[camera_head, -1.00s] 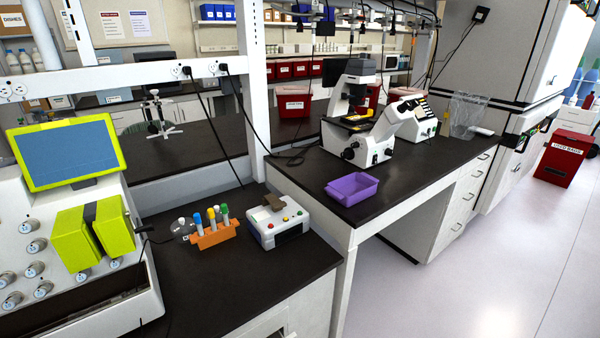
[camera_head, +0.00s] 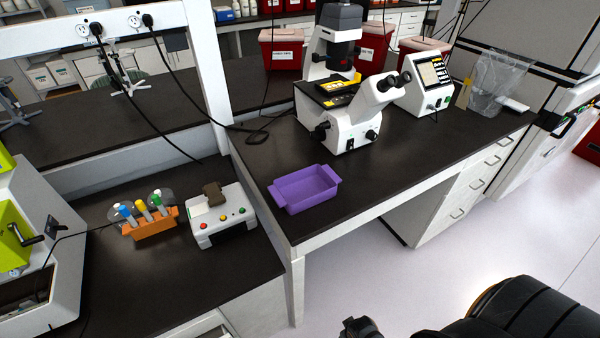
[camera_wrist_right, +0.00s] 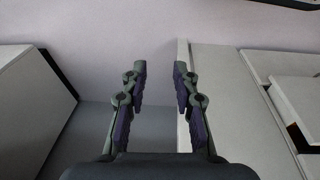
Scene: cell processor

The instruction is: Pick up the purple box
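The purple box (camera_head: 306,189) is an open, shallow tray with a lip at each end. In the head view it sits upright on the dark bench top, near its front left corner. My right gripper (camera_wrist_right: 158,75) shows in the right wrist view with its two fingers apart and nothing between them. It faces white cabinet fronts, and the box is not in that view. In the head view, part of my dark right arm is at the bottom right, well apart from the box. My left gripper is in neither view.
A white microscope (camera_head: 347,121) stands behind the box to the right. A white device with coloured buttons (camera_head: 221,217) and an orange tube rack (camera_head: 150,225) stand on the lower bench at left. Bench top right of the box is clear.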

